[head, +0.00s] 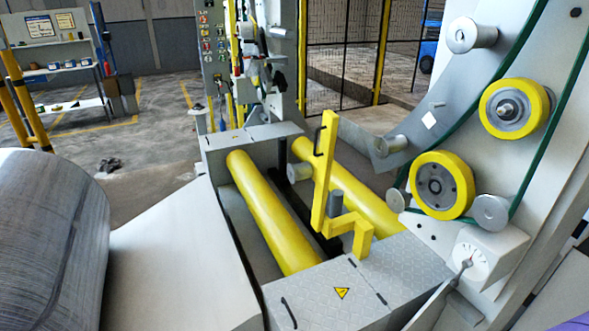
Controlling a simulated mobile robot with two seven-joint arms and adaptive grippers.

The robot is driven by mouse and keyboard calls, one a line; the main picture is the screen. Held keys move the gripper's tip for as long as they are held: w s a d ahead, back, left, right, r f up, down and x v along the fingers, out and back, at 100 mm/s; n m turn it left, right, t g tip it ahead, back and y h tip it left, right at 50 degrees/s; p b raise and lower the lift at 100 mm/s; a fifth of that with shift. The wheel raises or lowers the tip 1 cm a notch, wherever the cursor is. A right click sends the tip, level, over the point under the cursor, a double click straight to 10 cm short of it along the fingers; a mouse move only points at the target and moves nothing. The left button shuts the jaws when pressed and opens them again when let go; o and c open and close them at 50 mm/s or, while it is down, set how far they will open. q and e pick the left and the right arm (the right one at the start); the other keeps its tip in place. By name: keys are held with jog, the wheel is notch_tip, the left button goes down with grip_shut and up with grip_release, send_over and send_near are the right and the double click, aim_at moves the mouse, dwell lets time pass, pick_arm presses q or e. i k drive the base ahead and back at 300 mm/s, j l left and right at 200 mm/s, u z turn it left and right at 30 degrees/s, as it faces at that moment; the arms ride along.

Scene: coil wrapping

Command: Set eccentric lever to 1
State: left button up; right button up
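A white dial (472,258) with dark marks and a small dark pointer sits on a pale box at the lower right of the machine. A grey bar (432,303) slants from just below the dial towards the bottom edge. It looks like a lever, but I cannot tell for sure that it is the eccentric lever. The dial's numbers are too small to read, so I cannot tell the setting. Neither of my grippers is in view.
Two yellow rollers (270,215) lie in a grey frame, with a yellow bracket (325,190) standing over them. A large grey coil (50,240) is at the left. Yellow-rimmed wheels (442,185) are above the dial. Open floor (150,155) lies behind the coil.

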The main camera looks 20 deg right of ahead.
aim_at(466, 263)
jog(key=k+z, duration=0.1)
jog(key=z, duration=1.75)
